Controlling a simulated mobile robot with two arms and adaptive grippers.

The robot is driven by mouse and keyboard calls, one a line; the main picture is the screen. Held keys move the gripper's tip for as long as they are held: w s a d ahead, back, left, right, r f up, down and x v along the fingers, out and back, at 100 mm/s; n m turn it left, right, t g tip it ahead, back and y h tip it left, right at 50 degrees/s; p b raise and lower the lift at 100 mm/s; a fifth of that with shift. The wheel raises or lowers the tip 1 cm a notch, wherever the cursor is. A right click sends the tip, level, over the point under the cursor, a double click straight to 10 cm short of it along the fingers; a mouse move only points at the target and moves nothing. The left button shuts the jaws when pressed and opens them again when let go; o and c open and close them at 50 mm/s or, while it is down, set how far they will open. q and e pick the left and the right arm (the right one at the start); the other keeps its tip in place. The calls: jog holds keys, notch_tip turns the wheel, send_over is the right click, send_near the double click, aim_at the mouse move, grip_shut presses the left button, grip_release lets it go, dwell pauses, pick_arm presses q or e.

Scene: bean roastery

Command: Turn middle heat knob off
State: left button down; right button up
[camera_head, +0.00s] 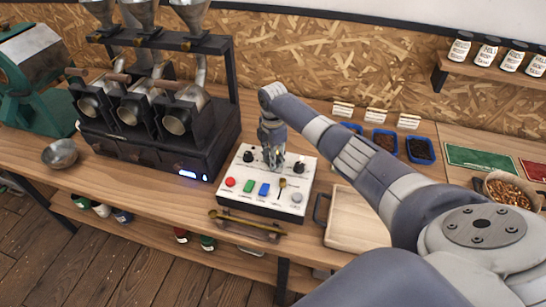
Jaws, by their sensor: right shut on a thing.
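A white control box (226,190) stands on the wooden bench in the middle of the view. Along its back row I see a black left knob (248,156) and a black right knob (299,167). My right gripper (273,162) reaches down between them, shut at the place of the middle heat knob. The gripper covers that knob, so its pointer and setting are hidden. My right arm comes in from the lower right. My left gripper is not in view.
Front controls include a red button (230,182), green switch (249,186), blue switch (264,189) and small lever (282,185). A brass spoon (244,222) lies in front. A black roaster (165,140) stands left; a wooden board (350,222) lies right.

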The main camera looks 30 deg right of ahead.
jog(key=o, duration=1.1)
jog(key=shift+r, duration=0.1)
notch_tip(320, 180, up, 12)
jog(key=shift+f, duration=0.1)
dwell(0.3)
